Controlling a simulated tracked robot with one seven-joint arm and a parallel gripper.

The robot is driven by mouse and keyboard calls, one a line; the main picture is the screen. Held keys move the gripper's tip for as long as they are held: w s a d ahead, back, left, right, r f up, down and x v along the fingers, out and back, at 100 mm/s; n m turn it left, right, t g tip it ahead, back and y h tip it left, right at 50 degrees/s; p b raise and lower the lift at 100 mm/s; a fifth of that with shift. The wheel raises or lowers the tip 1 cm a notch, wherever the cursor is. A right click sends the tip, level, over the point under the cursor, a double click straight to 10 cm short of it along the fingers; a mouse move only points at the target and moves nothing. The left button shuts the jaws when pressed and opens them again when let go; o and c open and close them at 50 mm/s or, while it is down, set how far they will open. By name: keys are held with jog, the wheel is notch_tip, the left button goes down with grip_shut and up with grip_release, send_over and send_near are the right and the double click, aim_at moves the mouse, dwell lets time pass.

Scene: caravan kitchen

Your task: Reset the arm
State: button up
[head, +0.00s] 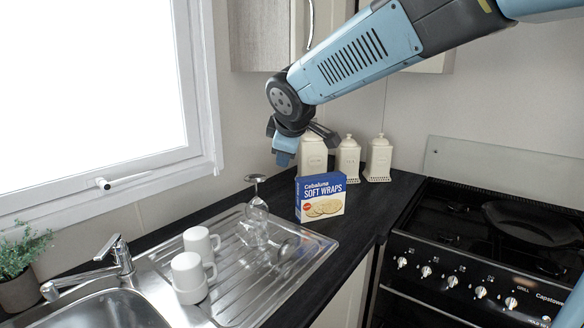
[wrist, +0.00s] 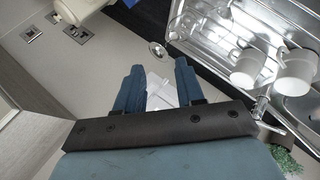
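My gripper (head: 303,146) hangs in the air at the end of my raised arm, in front of the back wall. It is above and behind the wine glass and the soft wraps box, clear of both. In the wrist view my gripper (wrist: 158,82) has its two blue fingers apart, so it is open. A pale shape shows between and beyond the fingers; I cannot tell what it is. I see nothing clearly held.
A soft wraps box (head: 320,197) stands beside the steel drainer (head: 248,290), which holds wine glasses (head: 255,222) and two white mugs (head: 188,277). Canisters (head: 348,158) stand behind. The window (head: 90,90) is left, a wall cupboard (head: 265,40) above, the stove (head: 480,250) right.

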jog(key=s+d+m+g+h, duration=0.1)
jog(key=s+d+m, duration=0.35)
jog(key=d, duration=0.35)
jog(key=s+d+m+h, duration=0.1)
jog(key=s+d+m, duration=0.35)
jog(key=d, duration=0.35)
jog(key=s+d+f+m+g, duration=0.1)
jog(key=s+d+f+m, duration=0.1)
jog(key=s, duration=0.5)
jog(key=s+d+f+m+g, duration=0.1)
jog(key=s+d+f+m, duration=0.2)
jog(key=s+d, duration=0.4)
jog(key=shift+f+m, duration=0.2)
jog(key=shift+m, duration=0.7)
